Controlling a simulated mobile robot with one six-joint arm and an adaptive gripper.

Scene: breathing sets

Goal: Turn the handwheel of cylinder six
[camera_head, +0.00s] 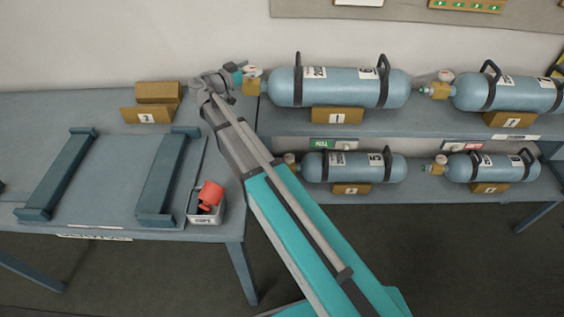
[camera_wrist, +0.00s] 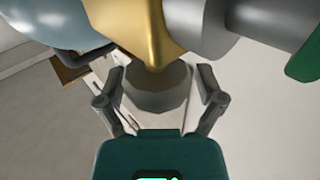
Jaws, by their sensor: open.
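A blue-grey cylinder (camera_head: 340,88) with a label that seems to read 6 lies on the upper shelf, its valve end to the left. Its brass valve (camera_head: 252,85) shows beside my gripper (camera_head: 232,74). In the wrist view the blue cylinder end (camera_wrist: 55,20) is at upper left and the brass valve body (camera_wrist: 135,25) at top centre. A round grey knob (camera_wrist: 157,100) sits between the two open fingers of my gripper (camera_wrist: 159,78), with gaps on both sides. A green end piece (camera_wrist: 304,58) shows at right. I cannot tell which part is the handwheel.
Another cylinder (camera_head: 508,93) lies to the right on the shelf, and two (camera_head: 353,167) (camera_head: 492,167) lie below.

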